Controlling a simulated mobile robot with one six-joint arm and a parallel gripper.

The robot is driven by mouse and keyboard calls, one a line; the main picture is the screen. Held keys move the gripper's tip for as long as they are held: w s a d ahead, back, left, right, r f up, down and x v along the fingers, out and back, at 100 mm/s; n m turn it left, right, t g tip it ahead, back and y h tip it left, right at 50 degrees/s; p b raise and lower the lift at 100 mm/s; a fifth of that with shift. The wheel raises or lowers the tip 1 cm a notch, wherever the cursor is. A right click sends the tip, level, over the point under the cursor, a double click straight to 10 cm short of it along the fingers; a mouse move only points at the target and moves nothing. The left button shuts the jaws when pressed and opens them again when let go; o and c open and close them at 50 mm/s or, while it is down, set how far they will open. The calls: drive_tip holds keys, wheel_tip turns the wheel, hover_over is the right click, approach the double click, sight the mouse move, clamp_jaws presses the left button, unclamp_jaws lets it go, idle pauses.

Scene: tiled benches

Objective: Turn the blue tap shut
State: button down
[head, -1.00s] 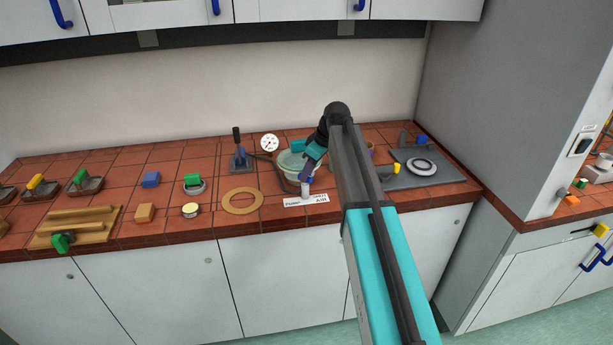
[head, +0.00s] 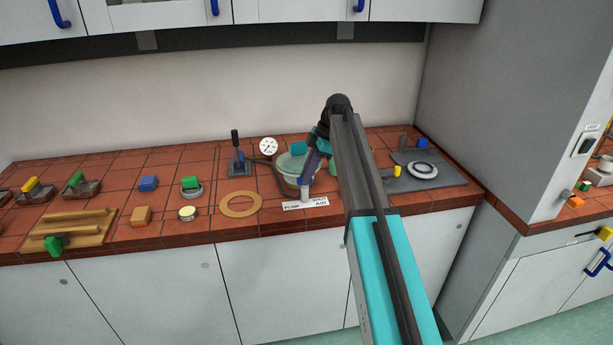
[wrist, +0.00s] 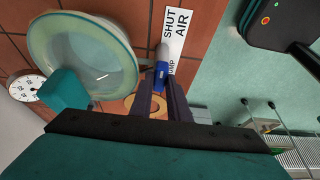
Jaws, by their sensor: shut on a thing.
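The blue tap (wrist: 161,77) shows in the wrist view between my two dark fingers, with a pale grey stem or body (wrist: 162,51) just beyond it. My gripper (wrist: 161,84) is shut on the blue part. In the head view my gripper (head: 307,176) reaches down beside the glass bowl, its fingers hiding most of the tap. A white label (wrist: 178,32) lies by the tap; SHUT, AIR and PUMP can be read on it. The label also shows in the head view (head: 292,206). Which mark the handle points to cannot be told.
A round glass vessel (wrist: 57,40) with a teal block stands close beside the tap, and a dial gauge (head: 268,147) behind it. A grey plate (head: 440,178) lies right.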

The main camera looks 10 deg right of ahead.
idle(0.3)
drive_tip(key=c, duration=1.7)
unclamp_jaws()
drive_tip(key=shift+r, duration=0.15)
drive_tip(key=b+v, duration=0.3)
drive_tip(key=v, duration=1)
drive_tip(key=shift+d+r, duration=0.1)
drive_tip(key=shift+r, duration=0.15)
